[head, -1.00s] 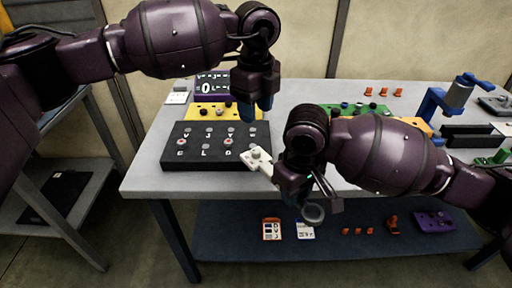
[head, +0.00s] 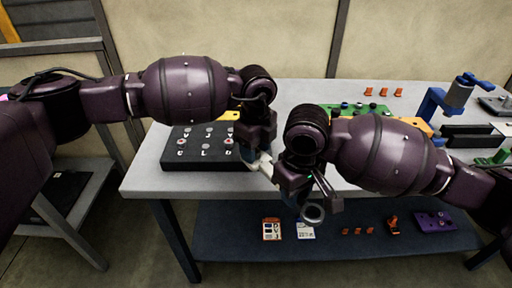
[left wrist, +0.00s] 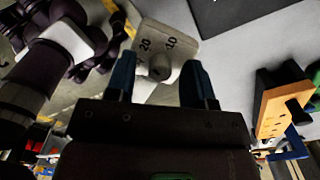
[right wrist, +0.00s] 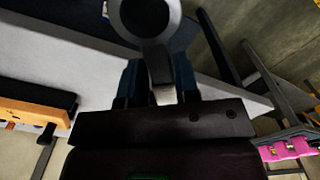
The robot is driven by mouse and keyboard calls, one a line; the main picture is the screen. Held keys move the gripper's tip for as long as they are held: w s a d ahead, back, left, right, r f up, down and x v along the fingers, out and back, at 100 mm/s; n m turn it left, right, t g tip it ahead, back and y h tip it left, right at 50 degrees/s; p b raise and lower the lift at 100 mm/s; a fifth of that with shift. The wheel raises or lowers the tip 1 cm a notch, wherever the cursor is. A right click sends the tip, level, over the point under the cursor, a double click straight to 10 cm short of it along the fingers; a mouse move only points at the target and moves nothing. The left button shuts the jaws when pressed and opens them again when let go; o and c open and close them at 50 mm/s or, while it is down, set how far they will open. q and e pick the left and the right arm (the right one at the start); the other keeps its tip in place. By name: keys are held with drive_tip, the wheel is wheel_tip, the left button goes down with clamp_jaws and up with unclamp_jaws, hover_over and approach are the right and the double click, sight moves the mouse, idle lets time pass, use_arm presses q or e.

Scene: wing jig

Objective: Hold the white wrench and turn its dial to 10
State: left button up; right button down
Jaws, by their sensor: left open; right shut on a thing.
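The white wrench (head: 264,166) is held above the table's front edge. My right gripper (right wrist: 160,88) is shut on its handle, and the wrench's ring end (head: 313,213) sticks out below that gripper. In the left wrist view the wrench's white head (left wrist: 172,38) shows the numbers 20 and 10 beside a round dial knob (left wrist: 160,67). Where the dial points cannot be made out. My left gripper (head: 252,158) is open at the wrench head, with its blue fingers on either side of the knob. Contact with the knob is not visible.
A black board with lettered buttons (head: 190,160) lies on the table just left of the wrench. A blue clamp stand (head: 432,102) is at the right. The lower shelf (head: 350,245) holds small parts.

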use_arm(q)
clamp_jaws()
drive_tip(key=shift+m, duration=0.3)
drive_tip(key=m, duration=0.3)
drive_tip(key=shift+m, duration=1.8)
unclamp_jaws()
